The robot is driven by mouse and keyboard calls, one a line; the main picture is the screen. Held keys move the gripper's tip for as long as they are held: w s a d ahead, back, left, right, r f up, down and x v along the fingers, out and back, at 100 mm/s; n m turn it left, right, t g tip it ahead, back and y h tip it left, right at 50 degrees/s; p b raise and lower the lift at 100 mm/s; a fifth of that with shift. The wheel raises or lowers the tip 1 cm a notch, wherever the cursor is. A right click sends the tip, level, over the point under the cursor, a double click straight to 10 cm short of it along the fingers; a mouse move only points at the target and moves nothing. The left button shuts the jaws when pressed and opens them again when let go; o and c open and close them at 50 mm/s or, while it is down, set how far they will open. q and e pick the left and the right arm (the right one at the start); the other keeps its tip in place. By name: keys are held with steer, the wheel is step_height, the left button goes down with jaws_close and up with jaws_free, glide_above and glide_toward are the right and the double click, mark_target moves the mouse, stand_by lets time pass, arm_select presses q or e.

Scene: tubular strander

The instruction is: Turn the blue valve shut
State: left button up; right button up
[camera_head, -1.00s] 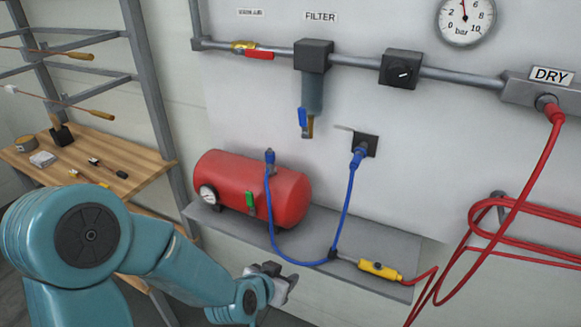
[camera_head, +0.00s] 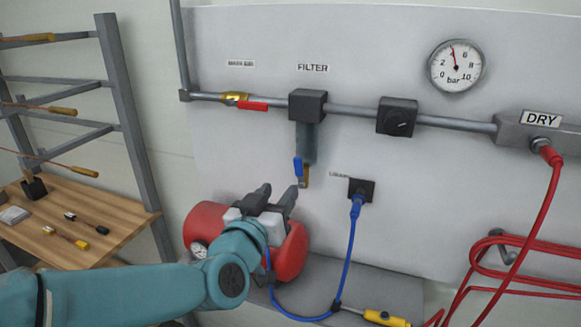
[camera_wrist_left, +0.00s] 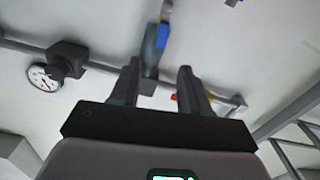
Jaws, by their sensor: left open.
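The blue valve handle (camera_head: 298,168) hangs down along the brass drain (camera_head: 305,176) below the filter bowl (camera_head: 306,140) on the wall panel. My left gripper (camera_head: 279,193) is open and empty, just below and to the left of the handle in the head view, in front of the red tank. In the left wrist view the blue handle (camera_wrist_left: 161,36) shows beyond and between the two open fingers (camera_wrist_left: 157,82), apart from them as far as I can tell. My right gripper is not in view.
A red air tank (camera_head: 290,255) sits on the grey shelf (camera_head: 385,290) under the filter. A blue hose (camera_head: 348,245) runs from a wall socket. A pipe (camera_head: 355,110) carries a black regulator (camera_head: 397,117) and a yellow valve with a red lever (camera_head: 252,105). Red hose coils hang at right.

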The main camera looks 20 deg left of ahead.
mark_target(298, 166)
arm_select(q)
steer(key=w+p, duration=0.2)
steer(key=w, duration=0.8)
steer(key=shift+d, duration=0.15)
steer(key=shift+w, duration=0.3)
jaws_close()
